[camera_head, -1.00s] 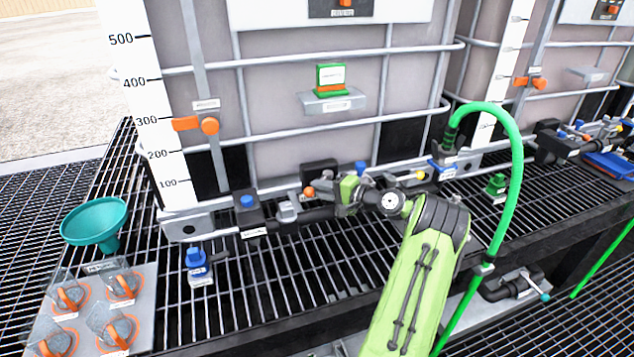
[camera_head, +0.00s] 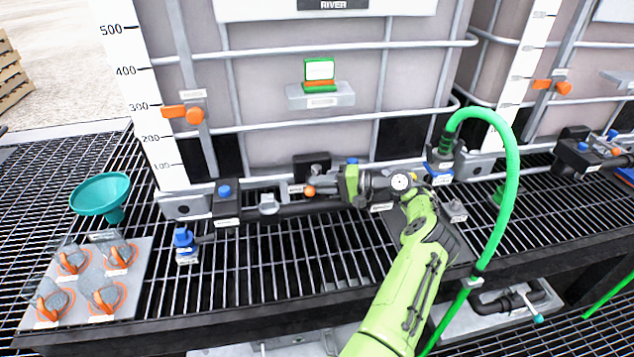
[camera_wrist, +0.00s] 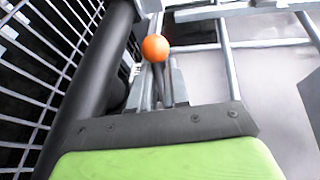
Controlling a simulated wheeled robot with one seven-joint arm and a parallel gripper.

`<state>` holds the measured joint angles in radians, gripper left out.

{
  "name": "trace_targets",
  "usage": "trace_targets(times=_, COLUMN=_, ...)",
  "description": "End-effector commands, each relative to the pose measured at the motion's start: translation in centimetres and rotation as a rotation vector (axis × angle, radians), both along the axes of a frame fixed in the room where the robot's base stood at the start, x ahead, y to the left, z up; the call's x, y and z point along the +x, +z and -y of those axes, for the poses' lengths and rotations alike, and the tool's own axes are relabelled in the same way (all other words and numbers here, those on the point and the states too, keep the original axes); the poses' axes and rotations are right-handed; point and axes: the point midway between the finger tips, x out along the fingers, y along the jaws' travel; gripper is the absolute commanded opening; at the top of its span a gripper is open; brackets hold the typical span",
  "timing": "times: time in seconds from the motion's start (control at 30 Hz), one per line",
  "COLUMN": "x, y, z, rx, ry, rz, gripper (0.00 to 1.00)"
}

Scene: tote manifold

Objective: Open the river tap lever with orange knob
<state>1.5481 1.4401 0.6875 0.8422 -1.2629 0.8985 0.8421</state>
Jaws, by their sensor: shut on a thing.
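The river tap lever's orange knob (camera_head: 310,190) shows at the pipe in front of the tank with the RIVER sign (camera_head: 333,4). My gripper (camera_head: 328,187) is at the lever, just right of the knob, and is shut on it. In the wrist view, the orange knob (camera_wrist: 155,48) stands out beyond my gripper (camera_wrist: 163,90), with the dark lever shaft running down between the grey fingers. The exact contact and the tap body are partly hidden by my gripper.
A black pipe (camera_head: 290,209) runs along the tank front. A green hose (camera_head: 511,190) arches to the right of my arm. A teal funnel (camera_head: 100,193) and a panel with orange-handled valves (camera_head: 135,290) are at left. Open grating (camera_head: 250,275) lies in front.

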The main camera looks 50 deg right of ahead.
Motion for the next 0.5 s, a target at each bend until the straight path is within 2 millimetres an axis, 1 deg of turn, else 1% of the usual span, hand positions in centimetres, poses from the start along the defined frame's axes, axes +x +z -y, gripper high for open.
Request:
trace_targets(times=0.33, x=-0.05, y=-0.16, z=-0.11, rx=0.002, ry=0.004, rz=-0.004, gripper=0.0)
trace_targets(times=0.37, x=-0.05, y=-0.16, z=-0.11, rx=0.002, ry=0.004, rz=-0.004, gripper=0.17)
trace_targets(times=0.5, x=-0.03, y=-0.14, z=-0.1, rx=0.003, ry=0.004, rz=-0.004, gripper=0.38)
